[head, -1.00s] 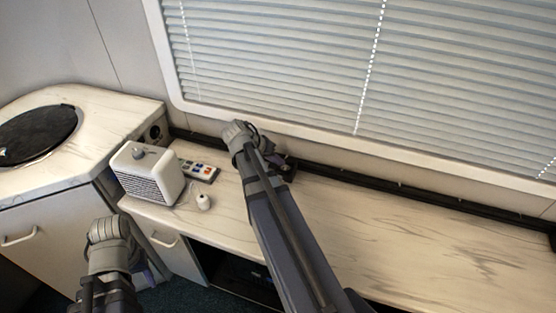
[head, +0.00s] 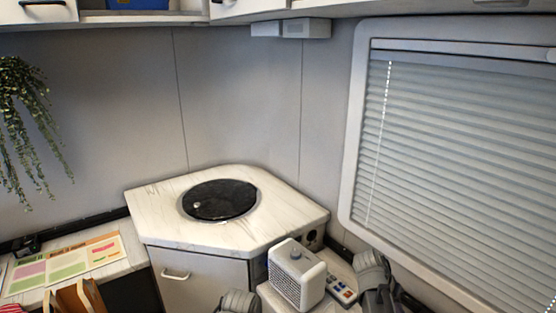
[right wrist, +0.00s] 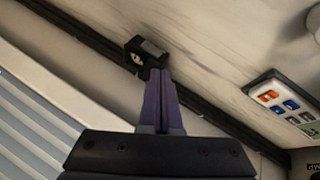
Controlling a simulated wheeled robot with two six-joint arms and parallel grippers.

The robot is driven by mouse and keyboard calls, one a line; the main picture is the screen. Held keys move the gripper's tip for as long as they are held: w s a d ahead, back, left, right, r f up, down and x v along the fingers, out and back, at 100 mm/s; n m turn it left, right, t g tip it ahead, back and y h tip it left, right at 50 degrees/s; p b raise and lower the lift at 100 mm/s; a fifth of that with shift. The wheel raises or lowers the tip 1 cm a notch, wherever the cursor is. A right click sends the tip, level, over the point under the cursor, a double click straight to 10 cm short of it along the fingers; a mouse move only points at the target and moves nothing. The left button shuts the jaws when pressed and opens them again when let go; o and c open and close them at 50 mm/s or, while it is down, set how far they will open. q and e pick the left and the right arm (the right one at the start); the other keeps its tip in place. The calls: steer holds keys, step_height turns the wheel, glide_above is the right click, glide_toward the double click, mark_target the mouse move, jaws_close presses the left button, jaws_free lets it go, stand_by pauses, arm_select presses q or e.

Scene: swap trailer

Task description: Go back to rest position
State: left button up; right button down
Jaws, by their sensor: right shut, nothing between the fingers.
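My right gripper (right wrist: 159,75) shows in the right wrist view with its purple fingers together and nothing between them. The fingertips are close to a small dark box (right wrist: 147,56) by the black rail along the counter's back edge; I cannot tell if they touch. In the head view only a grey part of my right arm shows at the bottom right, beside the remote. A grey part of my left arm shows at the bottom edge, in front of the corner cabinet. My left gripper's fingers are out of the picture.
A white speaker-like box (head: 297,274) and a remote with coloured buttons (head: 341,289) stand on the counter between my arms. The remote also shows in the right wrist view (right wrist: 287,104). Behind are the corner cabinet (head: 270,222) with a round black lid and the window blind (head: 460,150).

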steer(key=s+a+n+y+p, duration=0.1)
steer(key=s+a+n, duration=0.2)
steer(key=a, duration=0.8)
steer(key=s+a+n+y+p, duration=0.1)
steer(key=a+n, duration=0.4)
steer(key=a, duration=0.5)
steer(key=s+a+n+y+p, duration=0.1)
steer(key=s+a+n+y, duration=0.2)
steer(key=a, duration=0.8)
steer(key=shift+s+a+r+n, duration=0.35)
steer(key=shift+s+n, duration=0.15)
steer(key=shift+s, duration=0.45)
